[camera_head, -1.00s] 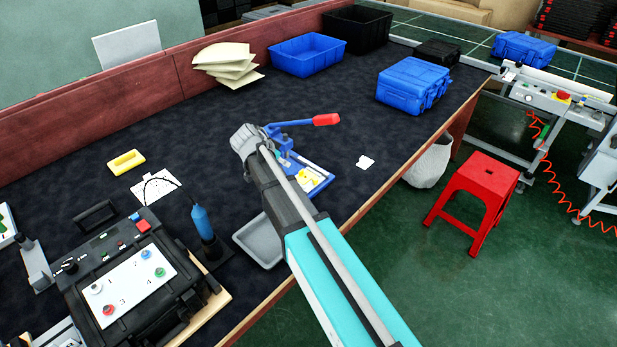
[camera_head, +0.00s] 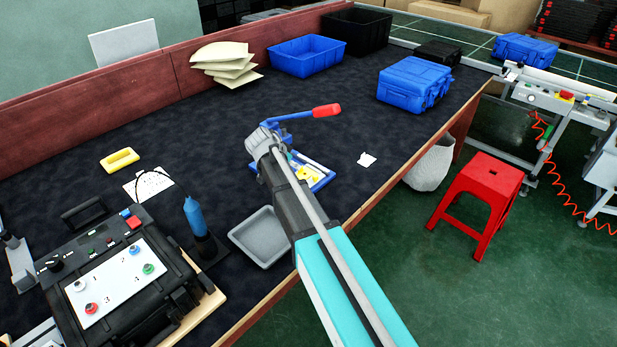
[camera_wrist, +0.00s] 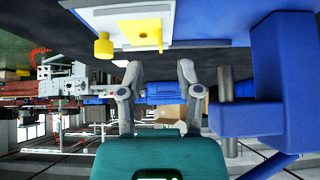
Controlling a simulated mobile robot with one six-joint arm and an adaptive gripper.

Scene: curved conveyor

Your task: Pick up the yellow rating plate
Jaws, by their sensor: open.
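A yellow plate (camera_wrist: 142,33) lies on a white backing in the blue press fixture, at the top of the wrist view. In the head view this yellow piece (camera_head: 304,174) is small and partly hidden by my arm. A yellow knob (camera_wrist: 103,46) stands beside it in the wrist view. The blue press (camera_head: 326,179) has a red-tipped lever (camera_head: 326,111). My gripper (camera_wrist: 153,66) is open and empty, its two fingers apart just short of the fixture, with no contact visible. In the head view my arm hides the fingers.
A yellow block (camera_head: 120,160) lies at the left beside a white sheet. A grey tray (camera_head: 262,238), a blue screwdriver-like tool (camera_head: 196,215) and a black control case (camera_head: 120,275) stand in front. A blue post (camera_wrist: 285,75) rises close right of my gripper in the wrist view.

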